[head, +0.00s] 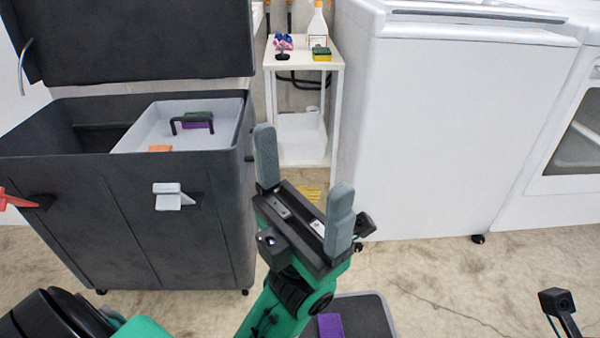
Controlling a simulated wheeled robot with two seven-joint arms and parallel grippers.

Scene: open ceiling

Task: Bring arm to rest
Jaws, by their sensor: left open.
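My left gripper (301,185) is in the middle of the head view, at the end of a green arm that comes up from the bottom. Its two grey fingers point up and are spread wide apart. Nothing is between them. It is in front of the dark bin and the white shelf as seen from my head. At the lower right a small black part (557,302) shows, which may belong to my right arm. No right gripper fingers can be made out.
A dark open bin (150,235) with a raised lid and a grey tray (140,138) stands at left. A small white shelf (305,62) holds a spray bottle (318,28) and sponges. A white appliance (450,130) stands at right.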

